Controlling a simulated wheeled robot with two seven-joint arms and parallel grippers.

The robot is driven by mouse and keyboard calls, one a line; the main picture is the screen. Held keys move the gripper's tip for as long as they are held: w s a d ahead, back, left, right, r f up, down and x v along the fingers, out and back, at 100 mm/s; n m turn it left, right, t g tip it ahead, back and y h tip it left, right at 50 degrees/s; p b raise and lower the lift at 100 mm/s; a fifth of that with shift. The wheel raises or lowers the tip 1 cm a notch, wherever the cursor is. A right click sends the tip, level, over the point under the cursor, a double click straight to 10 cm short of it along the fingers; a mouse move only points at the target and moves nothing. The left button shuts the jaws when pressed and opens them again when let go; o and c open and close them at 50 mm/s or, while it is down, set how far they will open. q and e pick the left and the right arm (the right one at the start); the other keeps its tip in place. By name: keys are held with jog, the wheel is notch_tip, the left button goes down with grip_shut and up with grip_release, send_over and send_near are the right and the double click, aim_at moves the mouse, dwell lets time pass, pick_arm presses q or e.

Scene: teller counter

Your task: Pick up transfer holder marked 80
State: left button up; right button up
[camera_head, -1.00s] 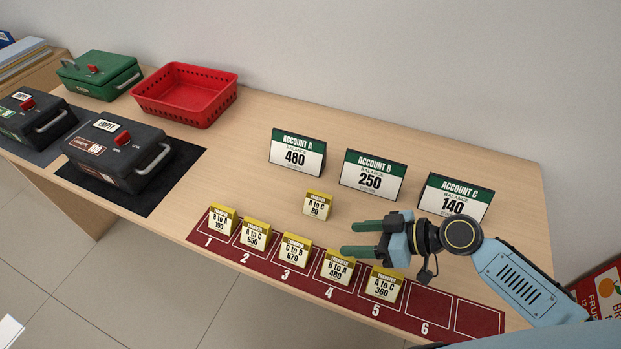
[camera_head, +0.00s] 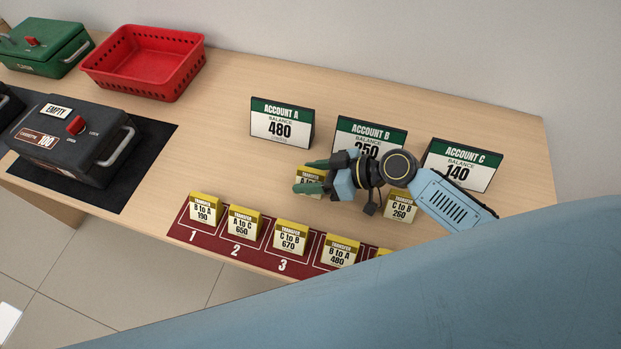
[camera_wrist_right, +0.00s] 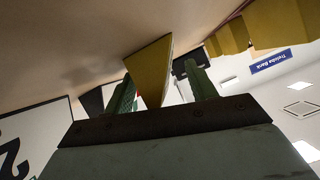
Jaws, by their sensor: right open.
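The transfer holder marked 80 (camera_head: 309,175) is a small yellow and white card stand on the bare wood behind the slot strip. Its label is partly covered now; "A to" shows, and the number reads in the earlier view. My right gripper (camera_head: 311,176) reaches in from the right, open, its two green fingers on either side of the holder. In the right wrist view the yellow holder (camera_wrist_right: 150,65) stands between the open fingers (camera_wrist_right: 160,88). Whether either finger touches it I cannot tell. My left gripper is out of view.
Account signs A (camera_head: 282,123), B (camera_head: 370,130) and C (camera_head: 460,165) stand behind. A holder marked 260 (camera_head: 400,207) stands right, under my wrist. Holders 190 (camera_head: 205,208), 650 (camera_head: 244,223), 670 (camera_head: 291,238) and 480 (camera_head: 341,250) line the maroon strip (camera_head: 262,258). A red basket (camera_head: 145,85) stands left.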

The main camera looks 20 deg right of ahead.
jog(key=shift+w, duration=0.1)
jog(key=c, duration=1.1)
